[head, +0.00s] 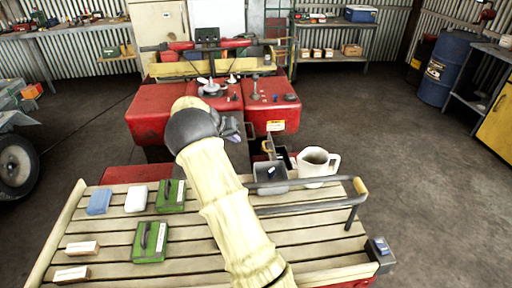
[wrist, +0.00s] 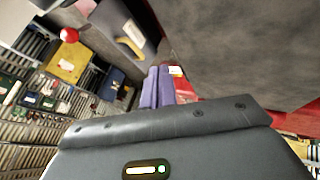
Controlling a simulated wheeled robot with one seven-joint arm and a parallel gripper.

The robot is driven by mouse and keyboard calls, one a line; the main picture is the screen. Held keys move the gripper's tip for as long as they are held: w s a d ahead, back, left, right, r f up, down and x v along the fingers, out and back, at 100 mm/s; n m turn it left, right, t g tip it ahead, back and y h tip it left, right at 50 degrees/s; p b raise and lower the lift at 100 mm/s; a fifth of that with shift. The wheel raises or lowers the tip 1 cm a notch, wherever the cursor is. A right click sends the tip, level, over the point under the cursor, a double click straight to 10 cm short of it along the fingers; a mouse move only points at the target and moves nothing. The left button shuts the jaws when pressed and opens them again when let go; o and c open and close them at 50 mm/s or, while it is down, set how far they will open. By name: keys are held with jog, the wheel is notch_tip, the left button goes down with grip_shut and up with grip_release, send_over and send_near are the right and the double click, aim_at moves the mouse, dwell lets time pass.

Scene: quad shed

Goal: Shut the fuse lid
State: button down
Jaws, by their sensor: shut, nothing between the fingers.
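What looks like the fuse box (head: 283,158) is a small dark box at the rear of the red body, right of my gripper. A raised flap with a yellow mark (head: 268,147), probably its lid, stands up at its left side. In the wrist view a dark grey box-like part with a yellow strip (wrist: 132,38) lies ahead and left of the fingertips; it seems to be the same lid. My gripper (head: 236,133) is shut and empty, left of the flap and apart from it. Its two purple fingers (wrist: 157,72) lie together in the wrist view. My forearm hides part of the rack.
A grey tray (head: 270,180) and a white mug (head: 318,163) stand close to the fuse box. A grey rail (head: 305,207) crosses the slatted rack (head: 200,250). Green boxes (head: 150,242) and small blocks lie on the left. Red bodywork (head: 150,122) lies beyond.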

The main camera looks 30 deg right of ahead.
jog(key=p+x, duration=0.2)
jog(key=x, duration=0.8)
jog(key=shift+d+f+p, duration=0.15)
jog(key=shift+d+p, duration=0.05)
jog(key=shift+p, duration=0.1)
jog(key=d, duration=0.1)
jog(key=s+d+p, duration=0.1)
jog(key=d, duration=0.1)
jog(key=shift+s+d+r, duration=0.1)
jog(key=shift+s+r, duration=0.15)
jog(key=shift+s, duration=0.15)
